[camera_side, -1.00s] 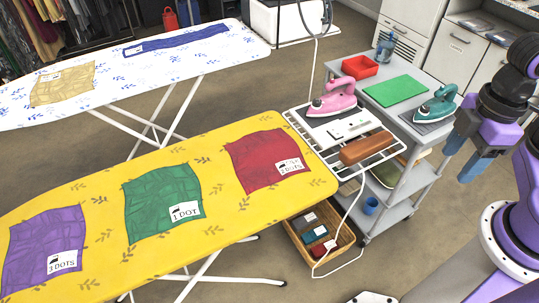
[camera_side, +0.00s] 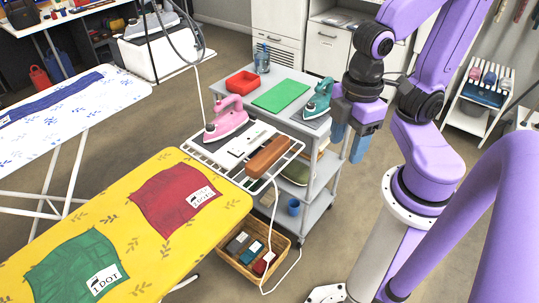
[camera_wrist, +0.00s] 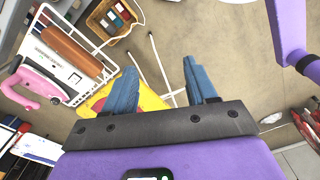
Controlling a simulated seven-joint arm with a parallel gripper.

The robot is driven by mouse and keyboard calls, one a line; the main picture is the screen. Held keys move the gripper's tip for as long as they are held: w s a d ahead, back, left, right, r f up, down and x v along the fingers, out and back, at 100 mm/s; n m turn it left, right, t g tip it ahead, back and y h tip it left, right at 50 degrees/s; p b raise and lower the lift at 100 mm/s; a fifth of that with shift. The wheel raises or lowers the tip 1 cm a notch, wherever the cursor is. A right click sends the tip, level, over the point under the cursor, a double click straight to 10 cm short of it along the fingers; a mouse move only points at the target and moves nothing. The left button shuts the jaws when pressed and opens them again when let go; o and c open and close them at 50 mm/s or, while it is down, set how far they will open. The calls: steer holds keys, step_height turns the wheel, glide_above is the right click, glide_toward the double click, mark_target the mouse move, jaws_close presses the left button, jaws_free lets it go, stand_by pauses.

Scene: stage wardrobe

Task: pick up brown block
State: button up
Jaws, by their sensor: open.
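The brown block (camera_side: 268,157) is long and rounded. It lies on the white wire rack (camera_side: 209,171) at the end of the yellow ironing board, beside a white card. In the wrist view the brown block (camera_wrist: 65,48) is at the upper left, on the rack. My gripper (camera_side: 349,143) is open and empty. It hangs to the right of the block, apart from it, near the trolley's right side. In the wrist view its two blue fingers (camera_wrist: 160,88) are spread, with floor and part of the yellow board beyond them.
A pink iron (camera_side: 227,120) stands on the rack behind the block. A wicker basket (camera_side: 235,263) sits below the rack. A white cord hangs beside it.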

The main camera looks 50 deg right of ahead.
steer(key=o, duration=0.4)
steer(key=shift+o, duration=0.2)
steer(key=n, duration=0.5)
glide_above(269, 152)
step_height(269, 152, down, 8)
steer(key=f, duration=1.1)
steer(key=shift+s+a+f, duration=0.2)
steer(key=shift+f, duration=0.05)
steer(key=shift+w+d+f, duration=0.1)
steer(key=shift+w+f, duration=0.05)
steer(key=shift+f, duration=1.2)
steer(key=shift+w+d+f, duration=0.1)
steer(key=shift+w+f, duration=0.05)
steer(key=shift+f, duration=1.2)
